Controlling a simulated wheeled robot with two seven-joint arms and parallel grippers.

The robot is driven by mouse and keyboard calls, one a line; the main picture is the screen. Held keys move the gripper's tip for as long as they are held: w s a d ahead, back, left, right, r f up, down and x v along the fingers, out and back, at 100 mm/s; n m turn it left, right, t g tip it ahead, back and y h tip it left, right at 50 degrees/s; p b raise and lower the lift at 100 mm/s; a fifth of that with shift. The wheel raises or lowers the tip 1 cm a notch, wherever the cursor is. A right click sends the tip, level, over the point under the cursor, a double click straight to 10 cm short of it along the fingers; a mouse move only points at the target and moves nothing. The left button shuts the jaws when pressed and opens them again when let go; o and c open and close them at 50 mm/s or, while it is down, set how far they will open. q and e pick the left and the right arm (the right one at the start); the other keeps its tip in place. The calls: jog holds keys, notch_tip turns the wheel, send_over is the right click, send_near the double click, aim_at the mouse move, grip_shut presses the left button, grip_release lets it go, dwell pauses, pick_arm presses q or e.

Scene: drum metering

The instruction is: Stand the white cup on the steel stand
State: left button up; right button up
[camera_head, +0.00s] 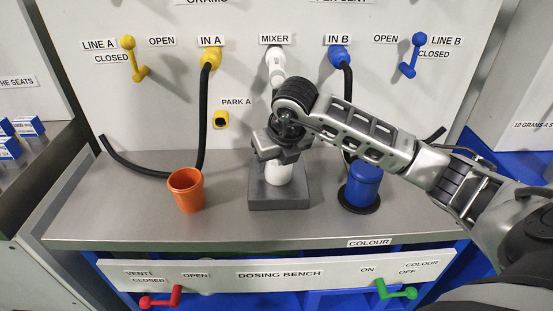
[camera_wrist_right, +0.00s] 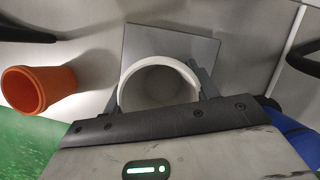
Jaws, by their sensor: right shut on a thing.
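The white cup (camera_head: 278,173) is upright over the grey steel stand (camera_head: 279,204) on the bench, below the mixer outlet. In the head view its base appears to be at the stand's top; I cannot tell whether it bears on it. My right gripper (camera_head: 281,157) reaches down from above and is shut on the cup. In the right wrist view the cup's round rim (camera_wrist_right: 158,66) shows between the fingers of the right gripper (camera_wrist_right: 160,90), with the stand (camera_wrist_right: 190,45) beneath and behind it. The cup looks empty inside. My left gripper is not in view.
An orange cup (camera_head: 187,190) stands left of the stand. A blue container (camera_head: 362,184) on a dark round base stands to the right, under my right arm. A black hose (camera_head: 202,118) hangs from IN A. The white mixer outlet (camera_head: 275,66) is above. The bench front is clear.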

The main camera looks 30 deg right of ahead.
jog(key=o, duration=1)
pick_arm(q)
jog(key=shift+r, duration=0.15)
pick_arm(e)
jog(key=shift+r, duration=0.2)
jog(key=s, duration=0.4)
jog(key=s+a+b, duration=0.1)
jog(key=s, duration=0.2)
jog(key=s+a+b, duration=0.1)
jog(key=s, duration=0.3)
jog(key=shift+s+r, duration=0.3)
jog(key=shift+r, duration=0.05)
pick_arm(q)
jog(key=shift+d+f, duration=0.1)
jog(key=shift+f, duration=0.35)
pick_arm(e)
jog(key=shift+s+r, duration=0.1)
jog(key=shift+s, duration=0.25)
